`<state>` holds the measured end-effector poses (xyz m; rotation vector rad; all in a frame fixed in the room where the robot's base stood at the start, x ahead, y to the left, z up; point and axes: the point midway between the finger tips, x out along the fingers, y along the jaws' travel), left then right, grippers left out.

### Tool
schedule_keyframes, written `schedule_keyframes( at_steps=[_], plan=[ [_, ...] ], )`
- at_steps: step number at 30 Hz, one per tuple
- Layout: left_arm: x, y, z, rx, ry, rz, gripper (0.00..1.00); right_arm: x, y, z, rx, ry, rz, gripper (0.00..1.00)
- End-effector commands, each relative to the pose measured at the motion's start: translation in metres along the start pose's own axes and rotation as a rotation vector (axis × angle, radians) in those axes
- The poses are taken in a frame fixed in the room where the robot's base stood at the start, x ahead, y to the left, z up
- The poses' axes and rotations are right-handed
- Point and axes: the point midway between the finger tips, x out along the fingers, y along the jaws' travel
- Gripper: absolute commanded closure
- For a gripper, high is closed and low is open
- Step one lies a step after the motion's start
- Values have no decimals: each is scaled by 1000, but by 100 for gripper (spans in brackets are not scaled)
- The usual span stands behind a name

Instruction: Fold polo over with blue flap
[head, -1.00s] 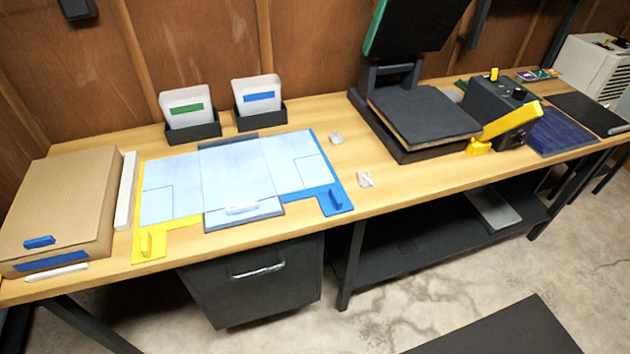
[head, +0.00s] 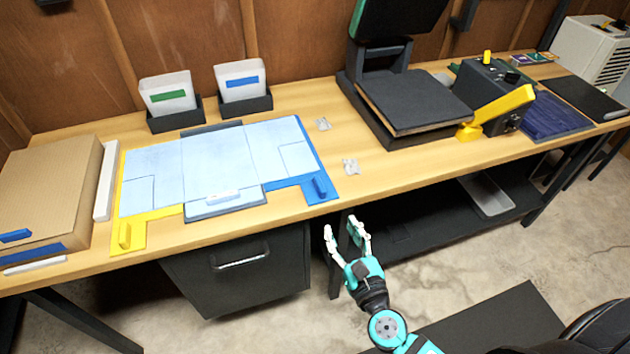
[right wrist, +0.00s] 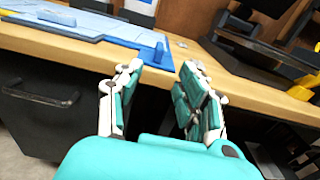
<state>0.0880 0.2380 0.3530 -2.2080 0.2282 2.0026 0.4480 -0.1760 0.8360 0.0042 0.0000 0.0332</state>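The light-blue polo (head: 215,168) lies spread flat on a folding board on the workbench. The board has a yellow flap (head: 127,234) on the left, a grey-blue middle panel (head: 225,206) and a blue flap (head: 319,190) with an upright tab on the right. The polo's right part covers most of the blue flap. My right gripper (head: 347,232) is open and empty, in front of the bench edge, below and to the right of the blue tab. In the right wrist view the open fingers (right wrist: 160,95) point toward the bench edge, with the blue flap (right wrist: 140,48) beyond. My left gripper is not in view.
A cardboard box (head: 45,200) stands at the left. Two dark bins (head: 245,104) with cards stand behind the board. A heat press (head: 415,100) and a yellow-handled device (head: 495,110) stand to the right. Small clear pieces (head: 351,167) lie right of the board. A drawer unit (head: 240,265) is below.

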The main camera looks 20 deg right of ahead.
Motion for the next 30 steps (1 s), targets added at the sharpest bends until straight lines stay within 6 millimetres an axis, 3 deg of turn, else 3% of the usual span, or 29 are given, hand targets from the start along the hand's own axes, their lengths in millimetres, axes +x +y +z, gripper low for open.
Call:
schedule_keyframes(
  at_steps=[12,18,24,30],
  plan=[
    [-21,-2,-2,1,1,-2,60,93,0,4,-4,-3,0,62],
    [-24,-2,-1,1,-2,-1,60,129,1,2,-5,-2,1,62],
    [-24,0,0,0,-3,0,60,148,1,1,-5,-1,1,62],
    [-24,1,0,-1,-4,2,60,151,1,0,-5,0,1,62]
  ],
)
